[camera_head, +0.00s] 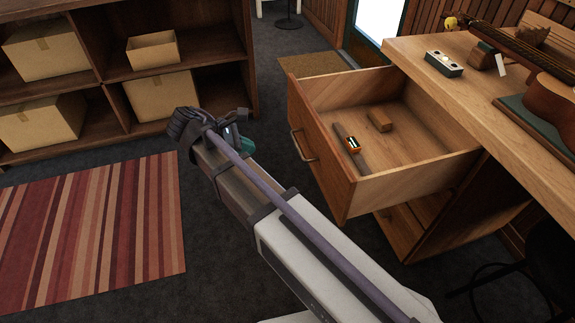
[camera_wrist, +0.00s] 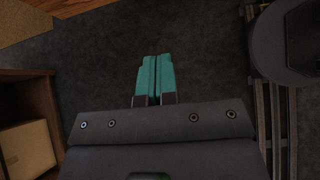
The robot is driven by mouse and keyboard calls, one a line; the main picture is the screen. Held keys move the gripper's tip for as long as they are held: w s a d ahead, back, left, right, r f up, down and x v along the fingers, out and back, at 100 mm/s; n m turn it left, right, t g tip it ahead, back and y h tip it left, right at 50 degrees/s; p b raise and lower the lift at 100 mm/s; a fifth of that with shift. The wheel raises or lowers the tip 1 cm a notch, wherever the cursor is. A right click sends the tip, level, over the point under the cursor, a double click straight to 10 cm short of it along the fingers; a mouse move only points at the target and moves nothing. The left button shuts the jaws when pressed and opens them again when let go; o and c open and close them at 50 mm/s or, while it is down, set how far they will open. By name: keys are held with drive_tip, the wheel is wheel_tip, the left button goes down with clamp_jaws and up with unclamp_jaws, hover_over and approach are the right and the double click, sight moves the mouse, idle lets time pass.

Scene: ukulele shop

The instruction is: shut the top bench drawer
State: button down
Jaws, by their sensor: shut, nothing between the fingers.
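The top bench drawer (camera_head: 330,175) is pulled far out from the wooden bench (camera_head: 470,75) in the head view. Its front, with a metal handle (camera_head: 302,146), faces left toward my arm. My gripper (camera_head: 246,147) is left of the drawer front, apart from the handle. Its teal fingertips are partly hidden behind the arm in the head view. In the wrist view the teal fingers (camera_wrist: 155,75) are together and empty, above dark carpet. The drawer is not recognisable in the wrist view.
A shelf unit with cardboard boxes (camera_head: 45,50) stands at the left. A striped rug (camera_head: 95,230) lies in front of it. A ukulele (camera_head: 553,100) and a small level-like block (camera_head: 444,64) are on the bench top. Dark carpet is open between shelf and drawer.

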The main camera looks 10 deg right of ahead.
drive_tip(key=w+d+f+b, duration=0.1)
drive_tip(key=d+f+b, duration=0.4)
drive_tip(key=d, duration=0.6)
drive_tip(key=shift+d+n, duration=0.3)
drive_tip(key=shift+d, duration=0.1)
drive_tip(key=shift+f, duration=0.1)
